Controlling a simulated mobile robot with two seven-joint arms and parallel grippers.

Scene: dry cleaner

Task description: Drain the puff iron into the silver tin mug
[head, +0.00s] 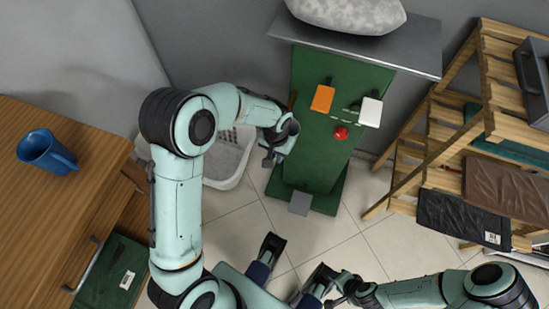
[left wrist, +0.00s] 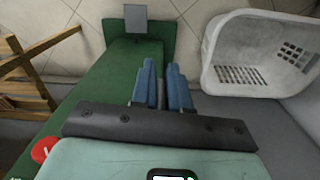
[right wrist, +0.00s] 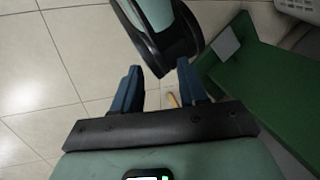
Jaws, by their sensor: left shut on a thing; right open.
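The puff iron has a grey padded top (head: 350,12) above a green cabinet (head: 318,165). An orange tag (head: 323,98), a white tag (head: 370,112) and a red knob (head: 340,133) are on its front. My left gripper (head: 275,152) is at the cabinet's left edge; its fingers also show in the left wrist view (left wrist: 162,88). They are close together on something thin that I cannot make out. My right gripper (right wrist: 157,92) is open and empty, low in front of the cabinet. I cannot make out a silver tin mug in any view.
A white basket (head: 228,160) sits on the floor beside the cabinet. A wooden rack (head: 485,110) with folded garments stands at right.

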